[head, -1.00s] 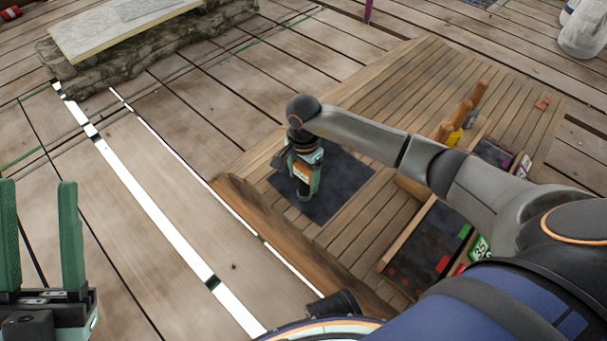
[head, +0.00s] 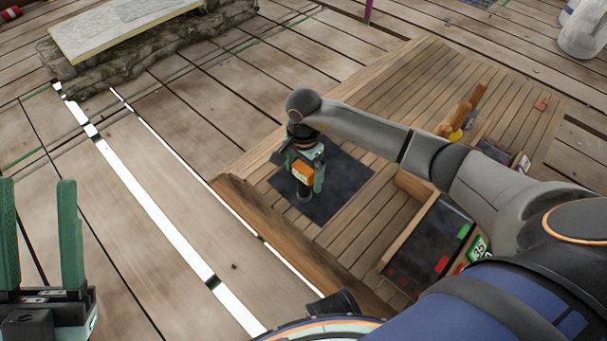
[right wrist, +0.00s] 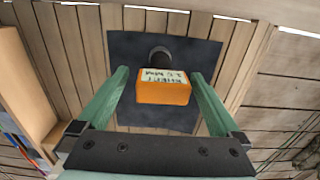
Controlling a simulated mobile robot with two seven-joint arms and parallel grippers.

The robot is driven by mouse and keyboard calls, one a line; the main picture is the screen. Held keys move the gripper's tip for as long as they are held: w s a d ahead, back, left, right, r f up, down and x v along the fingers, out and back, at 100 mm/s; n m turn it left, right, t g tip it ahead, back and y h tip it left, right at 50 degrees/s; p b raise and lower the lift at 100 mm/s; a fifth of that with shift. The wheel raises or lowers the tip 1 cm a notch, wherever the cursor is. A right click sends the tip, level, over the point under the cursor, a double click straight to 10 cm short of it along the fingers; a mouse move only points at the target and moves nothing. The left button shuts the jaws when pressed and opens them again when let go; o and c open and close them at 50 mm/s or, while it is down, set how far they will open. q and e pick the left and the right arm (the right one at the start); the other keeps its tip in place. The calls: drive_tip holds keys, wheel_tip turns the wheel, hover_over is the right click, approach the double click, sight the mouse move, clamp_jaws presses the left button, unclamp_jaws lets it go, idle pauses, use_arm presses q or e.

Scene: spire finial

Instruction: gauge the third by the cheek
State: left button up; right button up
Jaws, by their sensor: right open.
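An orange block (right wrist: 163,92) with a pale label, printed upside down in the right wrist view, is between the spread fingers of my right gripper (right wrist: 160,95). Gaps show on both sides of it. The label seems to read "cheek" with a size in mm. In the head view the block (head: 302,173) is at my right gripper (head: 304,172), above the dark mat (head: 340,195). A dark round post (right wrist: 160,56) is partly hidden by the block. My left gripper (head: 42,235) is open and empty at the lower left. I cannot tell which thing is the third.
A wooden tray (head: 400,240) with a dark floor and red and green pieces is right of the mat. Wooden pegs (head: 470,105) stand farther back. A raised plank edge (head: 290,240) runs along the platform's near side. A stone slab (head: 120,25) lies at the back left.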

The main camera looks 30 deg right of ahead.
wheel_tip(320, 180, up, 10)
drive_tip(key=p, duration=0.3)
drive_tip(key=shift+r, duration=0.35)
use_arm(q)
drive_tip(key=r, duration=0.3)
drive_tip(key=shift+a+r+m, duration=0.25)
drive_tip(key=shift+r+m, duration=0.1)
drive_tip(key=shift+m, duration=0.05)
drive_tip(key=shift+f, duration=0.1)
